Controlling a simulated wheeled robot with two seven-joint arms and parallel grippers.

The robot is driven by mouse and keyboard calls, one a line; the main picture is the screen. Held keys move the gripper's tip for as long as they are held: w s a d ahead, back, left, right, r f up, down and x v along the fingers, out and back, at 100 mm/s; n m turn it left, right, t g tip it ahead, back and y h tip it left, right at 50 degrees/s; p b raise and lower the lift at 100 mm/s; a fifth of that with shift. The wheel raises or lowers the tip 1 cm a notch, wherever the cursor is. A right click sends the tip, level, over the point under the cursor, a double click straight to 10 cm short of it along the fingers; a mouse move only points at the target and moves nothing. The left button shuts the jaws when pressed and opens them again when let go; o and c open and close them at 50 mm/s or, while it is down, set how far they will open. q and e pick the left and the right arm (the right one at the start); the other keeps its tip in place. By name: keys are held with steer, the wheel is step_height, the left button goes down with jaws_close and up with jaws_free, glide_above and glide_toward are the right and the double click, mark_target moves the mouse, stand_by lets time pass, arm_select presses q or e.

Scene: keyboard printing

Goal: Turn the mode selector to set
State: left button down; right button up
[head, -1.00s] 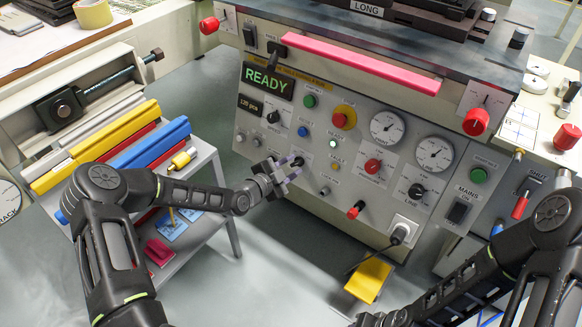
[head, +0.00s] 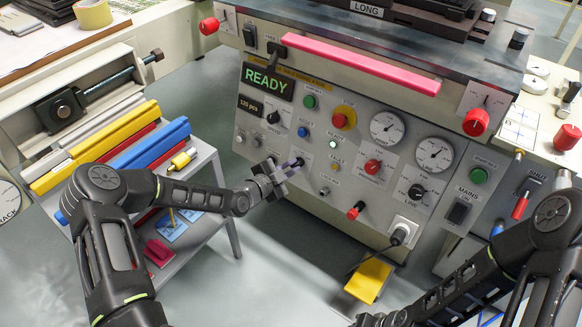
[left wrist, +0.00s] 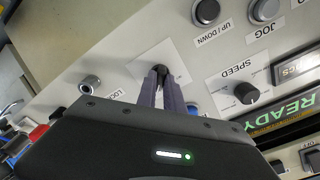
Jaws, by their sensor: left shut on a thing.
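The mode selector is a small black knob on a white label plate on the grey control panel. In the left wrist view the knob (left wrist: 163,70) sits between the fingertips, partly hidden by them. My left gripper (head: 296,164) is at the lower left part of the panel in the head view, its fingers shut on the knob; it also shows in the left wrist view (left wrist: 161,77). The plate's markings are not readable, so I cannot tell which position the knob points to.
A speed knob (left wrist: 240,93) and a lock-off key switch (left wrist: 90,84) are close by on the panel. A red-tipped lever (head: 356,210) juts out to the right.

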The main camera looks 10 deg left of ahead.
arm_select(q)
steer(key=shift+n, duration=0.4)
steer(key=n+b, duration=0.1)
steer(key=n, duration=0.1)
steer(key=shift+f+n+b, duration=0.15)
steer(key=shift+n+b, duration=0.15)
steer(key=shift+b, duration=0.05)
steer(key=n+b, duration=0.1)
steer(key=n, duration=0.3)
steer(key=shift+n, duration=0.3)
steer(key=n+b, duration=0.1)
steer(key=n, duration=0.3)
steer(key=shift+n, duration=0.3)
steer(key=n, duration=0.5)
steer(key=shift+d+n+y, duration=0.1)
steer(key=shift+n+y, duration=0.3)
steer(key=c, duration=1.5)
jaws_free()
steer(key=shift+o, duration=0.2)
